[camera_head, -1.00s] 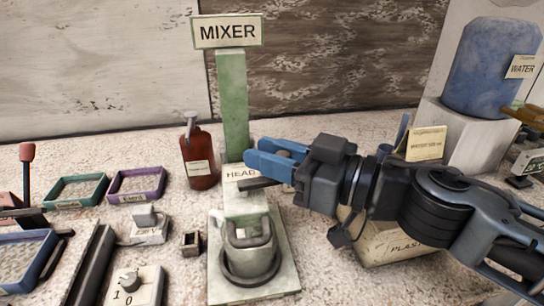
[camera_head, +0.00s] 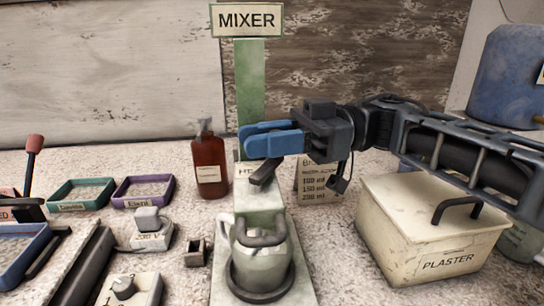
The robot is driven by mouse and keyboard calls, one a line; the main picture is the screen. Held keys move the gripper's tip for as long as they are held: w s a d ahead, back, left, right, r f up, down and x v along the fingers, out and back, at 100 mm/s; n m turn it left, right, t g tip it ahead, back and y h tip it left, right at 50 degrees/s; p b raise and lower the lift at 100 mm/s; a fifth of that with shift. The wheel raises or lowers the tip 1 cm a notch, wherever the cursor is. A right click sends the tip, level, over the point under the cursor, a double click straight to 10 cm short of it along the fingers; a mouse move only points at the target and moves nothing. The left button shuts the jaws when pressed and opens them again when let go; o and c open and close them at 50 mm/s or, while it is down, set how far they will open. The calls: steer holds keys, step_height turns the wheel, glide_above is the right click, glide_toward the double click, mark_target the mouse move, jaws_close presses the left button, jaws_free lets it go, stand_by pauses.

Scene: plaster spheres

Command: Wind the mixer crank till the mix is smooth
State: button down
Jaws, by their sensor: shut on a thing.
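The mixer stands in the middle, with a green post (camera_head: 250,80), a pale head and a sign reading MIXER (camera_head: 246,20). A dark crank arm (camera_head: 263,174) sticks out at the head. My gripper (camera_head: 250,141), with blue fingers, is shut over the crank's outer end; the fingers hide the grip itself. A pale cup (camera_head: 262,262) stands below the head in a dark ring on the mixer's base. A dark curved piece lies across the cup's top, and the mix inside cannot be made out.
A brown bottle (camera_head: 208,165) stands left of the post. A PLASTER box (camera_head: 429,235) with a lid handle is at right, below my arm, with a card of volumes (camera_head: 319,184) beside it. Teal (camera_head: 82,193) and purple (camera_head: 144,191) trays lie at left.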

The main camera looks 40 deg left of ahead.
steer(key=shift+s+a+n+g+h+b, duration=0.2)
steer(key=shift+n+g+h+b, duration=0.15)
steer(key=shift+n+h+b, duration=0.35)
steer(key=shift+s+a+n+g+h+b, duration=0.15)
steer(key=shift+n+g+h+b, duration=0.3)
steer(key=shift+h, duration=0.45)
steer(key=shift+a+h, duration=0.1)
steer(key=shift+h, duration=0.2)
steer(key=c, duration=1)
jaws_free()
steer(key=shift+o, duration=0.2)
steer(key=shift+r+p, duration=0.15)
steer(key=shift+p, duration=0.15)
